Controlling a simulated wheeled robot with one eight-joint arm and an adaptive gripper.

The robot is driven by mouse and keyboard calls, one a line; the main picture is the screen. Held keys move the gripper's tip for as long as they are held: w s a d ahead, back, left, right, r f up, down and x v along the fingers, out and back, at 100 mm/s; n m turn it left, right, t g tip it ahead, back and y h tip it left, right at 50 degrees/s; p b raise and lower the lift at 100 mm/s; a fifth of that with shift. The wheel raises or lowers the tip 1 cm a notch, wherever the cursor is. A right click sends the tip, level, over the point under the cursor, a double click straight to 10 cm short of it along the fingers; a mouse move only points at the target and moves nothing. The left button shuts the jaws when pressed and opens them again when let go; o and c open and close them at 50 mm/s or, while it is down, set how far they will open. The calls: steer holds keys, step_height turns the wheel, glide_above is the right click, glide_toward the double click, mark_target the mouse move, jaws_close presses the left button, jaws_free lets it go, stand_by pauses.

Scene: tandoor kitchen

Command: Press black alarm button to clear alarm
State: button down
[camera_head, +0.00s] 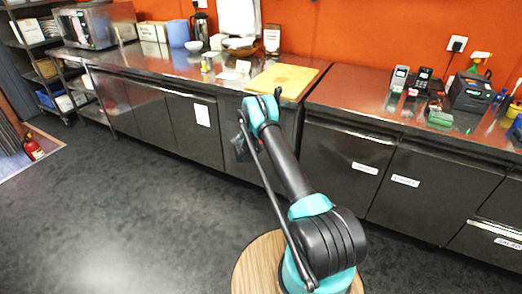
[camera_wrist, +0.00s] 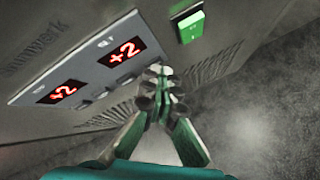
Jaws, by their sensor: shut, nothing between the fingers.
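In the wrist view a grey control panel (camera_wrist: 95,75) with two red lit displays, each reading "+2", sits on a metal cabinet front. Small buttons or marks show beside the displays, too small to tell apart; I cannot make out which is the black alarm button. My gripper (camera_wrist: 158,76) is shut and empty, with its fingertips in front of the panel's lower right edge. I cannot tell whether they touch it. In the head view my gripper (camera_head: 240,146) is small and dark by the cabinet front below the cutting board, partly hidden by my arm.
A green switch (camera_wrist: 190,27) is on the cabinet front right of the panel, near vented slats (camera_wrist: 215,62). Card terminals (camera_head: 410,80) stand to the right. The dark floor (camera_head: 110,215) at left is clear.

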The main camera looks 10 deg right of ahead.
steer(key=shift+s+a, duration=0.4)
steer(key=shift+s, duration=0.2)
steer(key=shift+s+a, duration=0.1)
steer(key=shift+s+a, duration=0.7)
steer(key=shift+s, duration=0.3)
steer(key=shift+s+a, duration=0.7)
steer(key=shift+s, duration=0.25)
